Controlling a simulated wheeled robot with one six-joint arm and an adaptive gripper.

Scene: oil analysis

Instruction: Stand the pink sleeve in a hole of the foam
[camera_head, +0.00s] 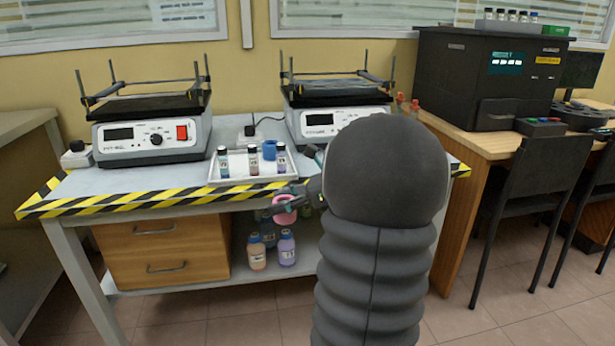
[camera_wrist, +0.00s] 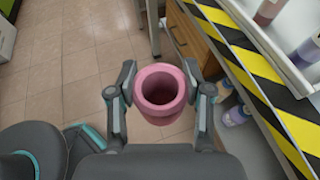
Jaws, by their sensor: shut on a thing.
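The pink sleeve (camera_head: 284,217) is a short, thick-walled open tube. It is held between the fingers of my gripper (camera_head: 288,207), in front of the table's striped edge and below the tabletop. In the wrist view the sleeve (camera_wrist: 160,111) has its open end facing the camera, with a finger of my gripper (camera_wrist: 160,84) on either side. A white tray-like holder (camera_head: 226,182) on the table, behind my gripper, carries several dark-capped vials (camera_head: 253,160) and a blue sleeve (camera_head: 269,150). Foam holes cannot be made out at this size.
Two shaker machines (camera_head: 155,137) stand on the table behind the holder. The yellow-black edge (camera_head: 130,204) runs along the table front. Bottles (camera_head: 287,248) stand on the shelf below, beside wooden drawers (camera_head: 160,250). Chairs (camera_head: 530,190) and a desk are at the right.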

